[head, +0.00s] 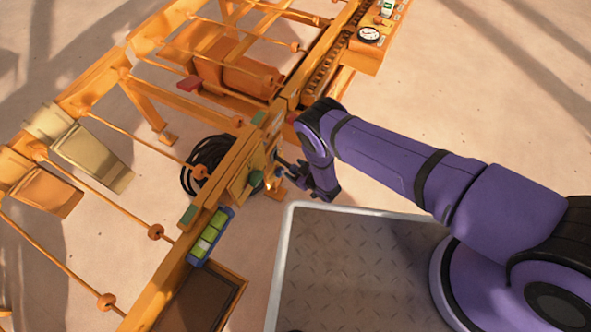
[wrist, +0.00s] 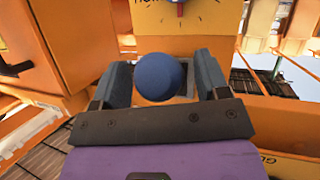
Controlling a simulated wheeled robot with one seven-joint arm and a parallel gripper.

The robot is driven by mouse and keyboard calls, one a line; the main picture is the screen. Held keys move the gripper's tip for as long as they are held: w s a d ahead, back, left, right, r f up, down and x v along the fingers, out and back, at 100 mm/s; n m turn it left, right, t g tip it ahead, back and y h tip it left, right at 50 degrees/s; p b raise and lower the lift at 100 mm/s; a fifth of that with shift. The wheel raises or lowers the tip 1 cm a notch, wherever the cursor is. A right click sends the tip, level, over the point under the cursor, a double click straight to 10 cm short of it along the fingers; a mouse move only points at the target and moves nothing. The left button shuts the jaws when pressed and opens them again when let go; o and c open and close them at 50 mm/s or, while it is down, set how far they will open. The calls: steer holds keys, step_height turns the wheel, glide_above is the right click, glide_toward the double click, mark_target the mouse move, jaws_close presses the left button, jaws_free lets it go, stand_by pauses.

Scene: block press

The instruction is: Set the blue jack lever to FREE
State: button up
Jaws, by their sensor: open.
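The jack lever's round blue knob (wrist: 158,77) is in the middle of the wrist view, in front of a dark slot in an orange panel. My gripper (wrist: 162,65) is open, with one finger on each side of the knob; whether either finger touches it I cannot tell. Above the knob is a yellow plate (wrist: 205,18) with dark marks, a red pointer and lettering cut off by the frame edge. In the head view my gripper (head: 284,168) is at the side of the orange frame, and the knob cannot be made out there.
The orange press frame (head: 165,290) runs diagonally across the head view. A blue tray with green blocks (head: 211,236) sits on it. A black coiled hose (head: 207,166) hangs behind. A panel with a gauge (head: 370,35) is at upper right. Orange housings (wrist: 85,35) stand close left of my gripper.

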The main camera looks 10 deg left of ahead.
mark_target(295, 168)
steer(key=shift+c, duration=0.2)
steer(key=c, duration=1.2)
steer(key=shift+d+r+g+h, duration=0.2)
steer(key=shift+r+h, duration=0.25)
steer(key=shift+r, duration=0.2)
steer(key=shift+d+r+g+h, duration=0.1)
steer(key=shift+r+g+h, duration=0.1)
steer(key=shift+r+h, duration=0.35)
step_height(295, 168, up, 4)
steer(key=h, duration=0.1)
steer(key=n+g+h, duration=0.1)
steer(key=h, duration=0.1)
steer(key=shift+s+r+g, duration=0.1)
steer(key=shift+r+g, duration=0.1)
steer(key=shift+g, duration=0.1)
steer(key=shift+a+r+g+h, duration=0.2)
steer(key=shift+r+g+h, duration=0.1)
steer(key=shift+r+h, duration=0.55)
steer(key=shift+a+r, duration=0.25)
steer(key=shift+r, duration=0.25)
steer(key=shift+a+r, duration=0.1)
steer(key=o, duration=1.2)
steer(key=shift+o, duration=0.2)
